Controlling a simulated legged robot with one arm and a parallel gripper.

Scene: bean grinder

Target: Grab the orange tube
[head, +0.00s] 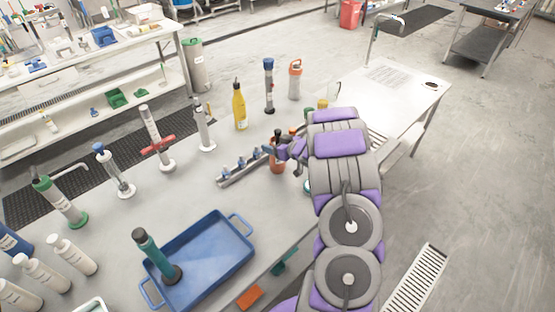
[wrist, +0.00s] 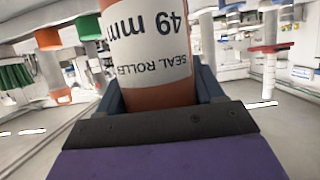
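The orange tube (head: 277,166) shows in the head view at the far middle of the grey table, partly hidden by my gripper (head: 276,150). In the wrist view the orange tube (wrist: 160,95) is close up, with a white label printed "49 mm" that reads upside down. My gripper's dark fingers (wrist: 160,98) lie on both sides of the tube, with no clear gap, and appear shut on it. The tube looks slightly tilted relative to the gripper. Whether its base touches the table is unclear.
A metal rack with blue-topped parts (head: 240,168) lies just left of the tube. A yellow bottle (head: 240,107), a blue-capped dark tube (head: 269,88) and an orange-topped bottle (head: 295,82) stand behind. A blue tray (head: 245,228) holding a teal-and-black tube (head: 150,250) sits nearer.

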